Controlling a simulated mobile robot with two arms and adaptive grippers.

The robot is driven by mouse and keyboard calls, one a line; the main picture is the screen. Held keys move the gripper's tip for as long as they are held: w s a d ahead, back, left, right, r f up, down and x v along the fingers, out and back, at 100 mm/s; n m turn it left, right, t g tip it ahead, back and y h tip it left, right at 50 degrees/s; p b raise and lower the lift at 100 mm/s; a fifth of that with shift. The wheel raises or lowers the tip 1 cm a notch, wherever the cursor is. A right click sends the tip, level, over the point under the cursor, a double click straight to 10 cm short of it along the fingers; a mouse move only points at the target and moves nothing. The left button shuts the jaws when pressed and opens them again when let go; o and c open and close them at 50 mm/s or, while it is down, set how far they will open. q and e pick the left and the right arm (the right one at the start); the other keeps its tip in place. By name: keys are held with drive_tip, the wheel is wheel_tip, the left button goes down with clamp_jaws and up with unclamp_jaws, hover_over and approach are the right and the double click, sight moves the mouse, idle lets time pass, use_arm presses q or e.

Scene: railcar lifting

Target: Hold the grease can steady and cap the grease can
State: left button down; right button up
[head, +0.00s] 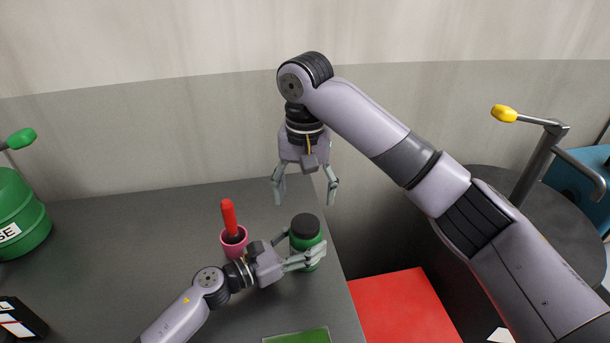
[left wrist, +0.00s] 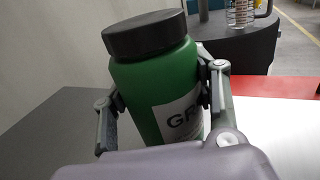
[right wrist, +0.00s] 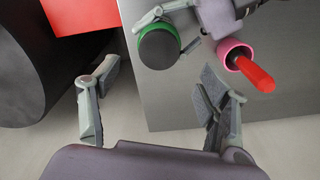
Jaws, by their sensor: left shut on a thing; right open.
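The green grease can (head: 306,243) stands upright near the right edge of the grey table. Its black cap (head: 305,226) sits on top of it. In the left wrist view the can (left wrist: 150,95) has a white label and the cap (left wrist: 145,33) covers its top. My left gripper (head: 300,256) is shut around the can's body, one finger on each side. My right gripper (head: 305,193) is open and empty, raised behind the can and apart from it. The right wrist view shows the cap (right wrist: 159,48) beyond its open fingers (right wrist: 158,110).
A pink cup (head: 234,245) with a red-handled tool (head: 229,216) stands just left of the can. A green drum (head: 18,215) stands at the far left. A red surface (head: 405,308) lies right of the table. A green mat (head: 297,337) lies at the front. The table's back left is clear.

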drive_tip(key=shift+r, duration=2.15)
use_arm(q)
drive_tip(key=c, duration=0.5)
unclamp_jaws()
drive_tip(key=v, duration=1.2)
drive_tip(key=shift+f, duration=0.1)
